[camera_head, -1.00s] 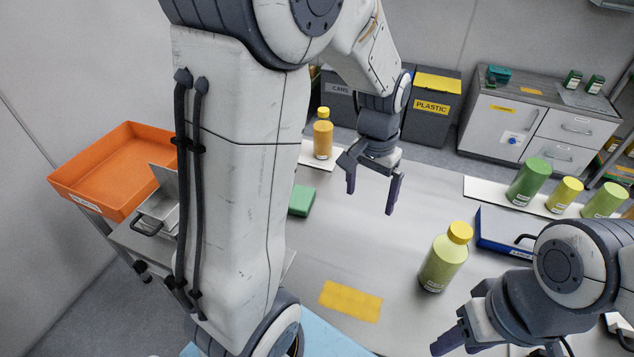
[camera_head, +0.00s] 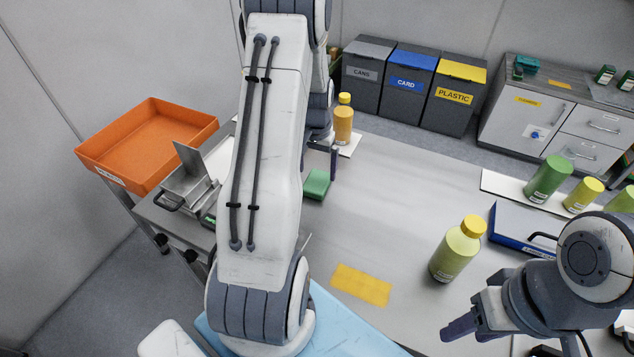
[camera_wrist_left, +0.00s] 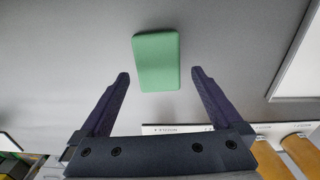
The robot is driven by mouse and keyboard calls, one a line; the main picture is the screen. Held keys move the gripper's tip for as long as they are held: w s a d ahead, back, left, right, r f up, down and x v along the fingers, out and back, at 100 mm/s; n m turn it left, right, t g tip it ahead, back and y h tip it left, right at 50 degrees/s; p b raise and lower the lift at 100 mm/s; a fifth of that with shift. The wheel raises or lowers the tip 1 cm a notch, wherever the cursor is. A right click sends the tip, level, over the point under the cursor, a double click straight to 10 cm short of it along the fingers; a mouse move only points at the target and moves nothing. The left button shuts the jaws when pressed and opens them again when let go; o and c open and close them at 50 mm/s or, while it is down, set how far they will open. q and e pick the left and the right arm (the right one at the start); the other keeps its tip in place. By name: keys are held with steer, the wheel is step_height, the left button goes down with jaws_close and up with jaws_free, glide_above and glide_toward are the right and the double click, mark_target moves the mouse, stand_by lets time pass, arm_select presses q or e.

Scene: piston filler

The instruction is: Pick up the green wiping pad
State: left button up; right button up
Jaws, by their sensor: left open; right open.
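The green wiping pad (camera_head: 317,184) lies flat on the grey table, just right of my left arm in the head view. In the left wrist view the pad (camera_wrist_left: 156,61) lies ahead of my left gripper (camera_wrist_left: 160,84), roughly centred between the lines of its two open fingers, with nothing held. In the head view the left gripper (camera_head: 320,160) is partly hidden behind my left arm, near the pad's far side. My right gripper (camera_head: 463,322) is at the lower right, near the table's front, open and empty, its fingers partly overlapping.
A yellow-capped bottle (camera_head: 457,249) stands near my right gripper, and an orange-filled bottle (camera_head: 343,120) stands beyond the pad. A yellow patch (camera_head: 361,285) lies at the front. A metal device (camera_head: 188,185) and an orange tray (camera_head: 148,145) are left. The table's middle is clear.

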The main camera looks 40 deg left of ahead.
mark_target(317, 180)
arm_select(q)
step_height(317, 180, down, 4)
steer(key=shift+d+p, duration=0.15)
steer(key=shift+p, duration=0.15)
steer(key=c, duration=1.2)
steer(key=shift+r, duration=0.1)
steer(key=shift+r, duration=0.45)
steer(key=r, duration=0.1)
steer(key=r+b, duration=0.1)
steer(key=w+d+r, duration=0.1)
steer(key=shift+r, duration=0.35)
steer(key=w+d+r+b, duration=0.1)
steer(key=w+d+r, duration=0.2)
steer(key=w+d+r+b, duration=0.1)
steer(key=w+d+r, duration=0.2)
steer(key=w+d, duration=0.1)
steer(key=shift+w+r, duration=0.15)
steer(key=shift+w, duration=0.15)
